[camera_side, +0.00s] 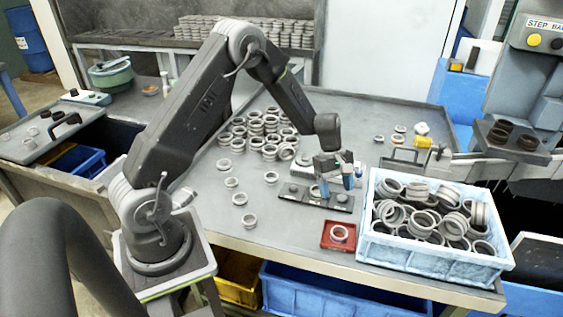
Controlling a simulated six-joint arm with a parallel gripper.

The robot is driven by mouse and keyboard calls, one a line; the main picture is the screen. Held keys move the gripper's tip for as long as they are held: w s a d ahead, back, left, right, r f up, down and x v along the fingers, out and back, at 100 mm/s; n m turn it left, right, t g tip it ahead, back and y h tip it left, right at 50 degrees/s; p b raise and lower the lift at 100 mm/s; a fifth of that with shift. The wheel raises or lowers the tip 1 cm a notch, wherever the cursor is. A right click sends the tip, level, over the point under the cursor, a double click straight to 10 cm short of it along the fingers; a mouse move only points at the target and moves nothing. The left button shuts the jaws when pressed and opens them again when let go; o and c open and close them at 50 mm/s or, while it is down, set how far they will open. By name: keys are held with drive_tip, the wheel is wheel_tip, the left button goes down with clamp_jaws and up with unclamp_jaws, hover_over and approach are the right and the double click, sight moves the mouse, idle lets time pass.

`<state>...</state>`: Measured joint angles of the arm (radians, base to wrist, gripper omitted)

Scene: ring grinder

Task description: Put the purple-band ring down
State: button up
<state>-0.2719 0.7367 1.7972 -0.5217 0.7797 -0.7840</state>
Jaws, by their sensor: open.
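My gripper (336,186) has blue fingertips and is open. It points down just above a dark fixture plate (300,196) near the front of the table. No purple band can be made out on any ring at this size, so I cannot tell which ring is the purple-band one. What lies directly between or under the fingers is partly hidden by the gripper.
A light-blue crate (372,245) full of grey rings stands right of the fixture. Several stacked rings (256,125) sit behind, left of my gripper. A few loose rings (249,220) lie on the table to the left. Small parts (423,141) and a bracket lie behind the crate.

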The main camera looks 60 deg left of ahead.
drive_tip(key=s+d+r+m+t+y, duration=0.1)
drive_tip(key=s+d+r+m, duration=0.3)
drive_tip(key=r, duration=0.5)
drive_tip(key=s+d+r+m+t+y, duration=0.1)
drive_tip(key=s+r+m, duration=0.35)
drive_tip(key=r, duration=0.45)
drive_tip(key=s+d+r+m+t+y, duration=0.1)
drive_tip(key=s+r+m, duration=0.2)
drive_tip(key=s, duration=0.5)
drive_tip(key=s+d+r+m+t+y, duration=0.1)
drive_tip(key=s+r+m+t, duration=0.1)
drive_tip(key=s+m, duration=0.3)
drive_tip(key=s+r, duration=0.1)
drive_tip(key=s, duration=0.3)
drive_tip(key=shift+r+t, duration=0.3)
drive_tip(key=shift+r, duration=0.05)
